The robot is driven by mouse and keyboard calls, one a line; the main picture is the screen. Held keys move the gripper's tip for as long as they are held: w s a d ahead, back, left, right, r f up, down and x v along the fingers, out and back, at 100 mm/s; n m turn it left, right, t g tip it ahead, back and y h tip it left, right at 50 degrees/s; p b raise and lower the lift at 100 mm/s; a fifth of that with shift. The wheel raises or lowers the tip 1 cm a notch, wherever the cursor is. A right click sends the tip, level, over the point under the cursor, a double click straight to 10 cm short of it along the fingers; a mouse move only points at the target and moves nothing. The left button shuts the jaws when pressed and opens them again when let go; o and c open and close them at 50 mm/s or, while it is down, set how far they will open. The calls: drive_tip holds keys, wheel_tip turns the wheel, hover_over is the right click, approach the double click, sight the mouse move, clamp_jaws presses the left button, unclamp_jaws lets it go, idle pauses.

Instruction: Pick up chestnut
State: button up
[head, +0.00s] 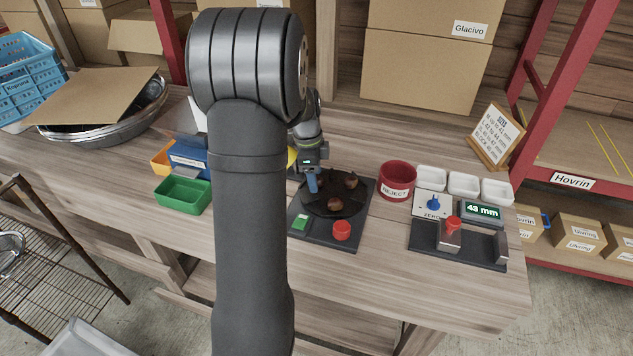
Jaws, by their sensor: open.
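Several brown chestnuts lie on a dark round plate (322,208) on a black base. One chestnut (334,205) is near the plate's front and another chestnut (351,181) is at its back right. My gripper (313,187) is open, with its blue fingers pointing down over the plate's back left. The fingers look small from here, and I cannot tell whether they touch anything. My arm hides the area left of the plate.
The base carries a green button (300,222) and a red button (342,230). A red REJECT bowl (397,181) and white trays (463,185) stand to the right, behind a gauge reading 43 mm (482,212). A green bin (183,194) is left of my arm.

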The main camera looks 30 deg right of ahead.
drive_tip(key=shift+f, duration=0.45)
drive_tip(key=shift+c, duration=0.5)
drive_tip(key=c, duration=1)
drive_tip(key=shift+r, duration=0.1)
